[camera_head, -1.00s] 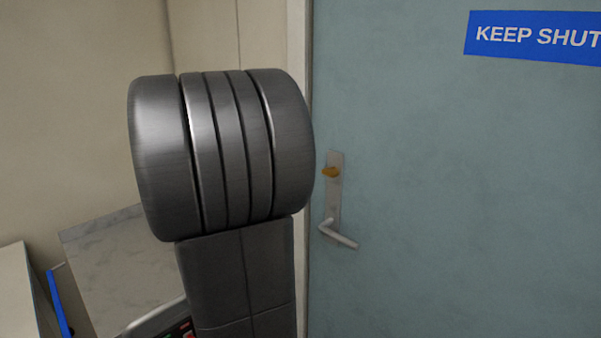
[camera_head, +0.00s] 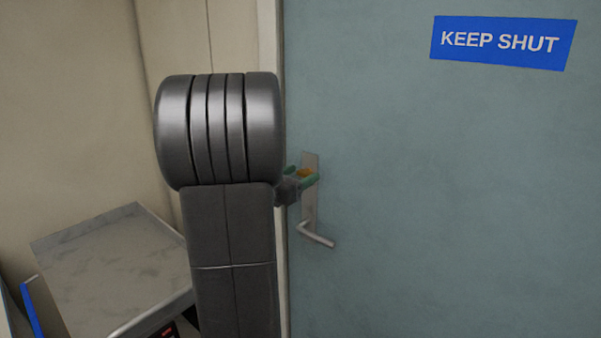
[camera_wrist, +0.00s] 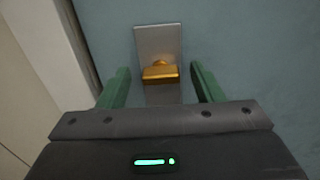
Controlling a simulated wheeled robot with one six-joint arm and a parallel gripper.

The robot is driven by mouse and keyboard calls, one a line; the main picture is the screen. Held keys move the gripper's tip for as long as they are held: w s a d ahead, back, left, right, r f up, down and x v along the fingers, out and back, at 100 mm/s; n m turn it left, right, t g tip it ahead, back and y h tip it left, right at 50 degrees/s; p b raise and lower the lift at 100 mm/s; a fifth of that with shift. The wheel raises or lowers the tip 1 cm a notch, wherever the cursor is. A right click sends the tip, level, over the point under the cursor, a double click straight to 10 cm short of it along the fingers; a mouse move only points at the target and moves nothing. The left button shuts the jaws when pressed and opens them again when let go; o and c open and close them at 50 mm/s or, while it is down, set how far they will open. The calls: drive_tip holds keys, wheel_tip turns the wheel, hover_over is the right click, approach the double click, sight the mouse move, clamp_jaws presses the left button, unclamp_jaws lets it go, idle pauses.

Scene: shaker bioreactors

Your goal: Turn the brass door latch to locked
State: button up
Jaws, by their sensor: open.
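The brass door latch (camera_head: 306,173) sits on a metal plate (camera_head: 309,205) on the blue-grey door. In the wrist view the latch (camera_wrist: 160,73) is a brass thumb-turn with its broad bar lying horizontal, on the upper plate (camera_wrist: 158,38). My gripper (camera_wrist: 160,84) is open, with one green finger left of the latch and one right of it, and a gap on each side. In the head view my gripper (camera_head: 303,178) is at the plate, partly behind my arm, and its fingers partly cover the latch. I cannot tell how deep the fingers reach around it.
A silver lever handle (camera_head: 316,235) sticks out below the latch. A blue KEEP SHUT sign (camera_head: 503,42) is on the door (camera_head: 450,200). A marble-topped surface (camera_head: 110,260) stands at the left. The door frame (camera_wrist: 65,50) is close on the left in the wrist view.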

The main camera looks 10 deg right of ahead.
drive_tip(key=shift+w+d, duration=0.25)
drive_tip(key=shift+d, duration=0.1)
drive_tip(key=shift+c, duration=0.2)
drive_tip(key=c, duration=1)
drive_tip(key=shift+o, duration=0.2)
drive_tip(key=shift+f, duration=0.1)
